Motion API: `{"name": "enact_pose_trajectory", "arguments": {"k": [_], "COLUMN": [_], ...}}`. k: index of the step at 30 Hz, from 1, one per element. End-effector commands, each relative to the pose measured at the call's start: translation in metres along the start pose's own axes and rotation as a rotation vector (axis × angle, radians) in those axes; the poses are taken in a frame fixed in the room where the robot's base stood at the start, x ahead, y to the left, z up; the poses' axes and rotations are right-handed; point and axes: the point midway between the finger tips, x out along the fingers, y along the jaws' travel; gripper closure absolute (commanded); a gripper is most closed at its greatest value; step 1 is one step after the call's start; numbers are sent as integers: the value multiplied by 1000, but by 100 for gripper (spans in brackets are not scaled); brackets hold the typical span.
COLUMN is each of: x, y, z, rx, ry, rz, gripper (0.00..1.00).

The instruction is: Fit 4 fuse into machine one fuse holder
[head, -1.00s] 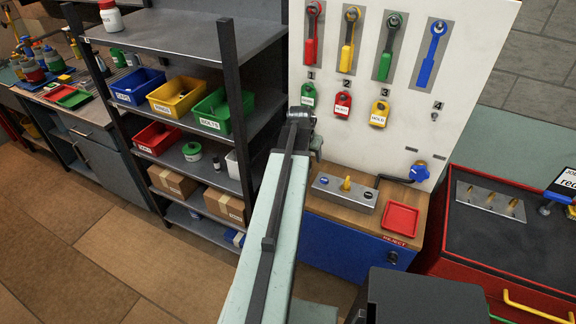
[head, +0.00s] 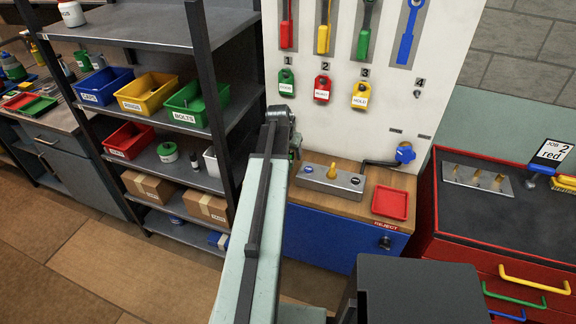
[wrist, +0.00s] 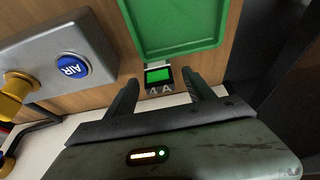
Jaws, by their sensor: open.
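In the wrist view a small block with a bright green face (wrist: 158,75) sits by the edge of a green tray, with a tag marked "4 A" (wrist: 160,90) beside it. I cannot tell whether it is the fuse alone or seated in something. My gripper (wrist: 160,86) is open, with one finger on each side of the block and tag. Contact is not clear. In the head view my arm hides the gripper and this spot. No part is clearly recognisable as the machine one fuse holder.
The green tray (wrist: 178,22) and a metal box (wrist: 58,62) with a blue AIR button (wrist: 72,67) are close to the fingers. In the head view stand a red tray (head: 390,203), a shelf rack with bins (head: 151,93), a tool board (head: 345,115) and a red cabinet (head: 455,240).

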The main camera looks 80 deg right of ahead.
Motion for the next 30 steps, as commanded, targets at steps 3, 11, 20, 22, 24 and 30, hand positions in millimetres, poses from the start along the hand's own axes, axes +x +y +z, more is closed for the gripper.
{"name": "enact_pose_trajectory", "arguments": {"k": [3,11,20,22,24,30], "x": [6,4,4,2,-2,-31], "y": [0,0,-1,-1,-1,-1], "z": [0,0,0,-1,-2,-14], "rx": [0,0,-1,-1,-1,-2], "ry": [0,0,0,0,0,0], "rz": [0,0,0,0,0,-1], "gripper": [38,74,100,100,100,100]}}
